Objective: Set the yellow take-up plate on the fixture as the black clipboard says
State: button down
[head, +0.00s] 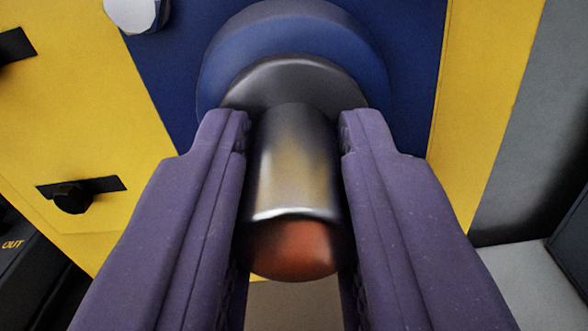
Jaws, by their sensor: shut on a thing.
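My gripper (294,130) has two purple fingers, shut on a shiny metal cylinder (293,170) with an orange-red near end (290,248). The cylinder stands in front of a grey round collar (295,78) and a blue round boss (295,30). Behind these is a dark blue panel (170,85) with yellow surfaces on its left (70,110) and right (485,75). I cannot tell whether this yellow is the take-up plate. No black clipboard shows.
A pale bolt head (138,12) sits at the top left. A black slot with a dark knob (73,197) is on the left yellow surface, and another black piece (14,45) is above it. Grey surfaces lie at the right.

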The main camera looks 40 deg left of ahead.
jog(key=shift+s+a, duration=0.3)
jog(key=shift+a, duration=0.05)
jog(key=c, duration=0.9)
grip_release()
jog(key=p+v, duration=0.2)
jog(key=v, duration=0.6)
jog(key=shift+w, duration=0.15)
